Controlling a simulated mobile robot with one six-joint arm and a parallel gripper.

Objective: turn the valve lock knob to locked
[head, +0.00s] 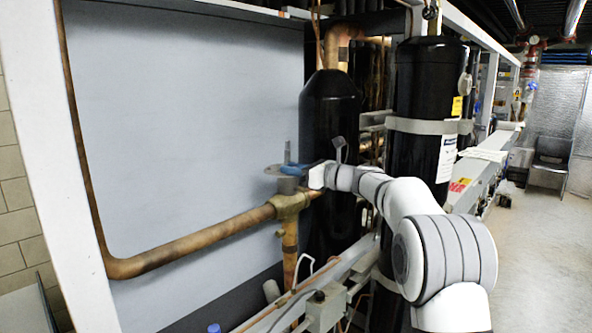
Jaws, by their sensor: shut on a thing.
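The valve lock knob (286,170), with a grey disc and blue parts, sits on top of a brass valve body (291,205) in the copper pipe, left of the black cylinders. My gripper (303,168) reaches it from the right, at the end of my white and grey arm. It is shut on the knob, though the fingers are small and hard to make out. I cannot read the knob's angle or any lock marking from here.
A thick copper pipe (190,243) runs left from the valve past a grey panel (190,110). A black cylinder (330,115) stands close behind the valve, and a taller black tank (428,75) stands to its right. Open floor (545,255) lies at the right.

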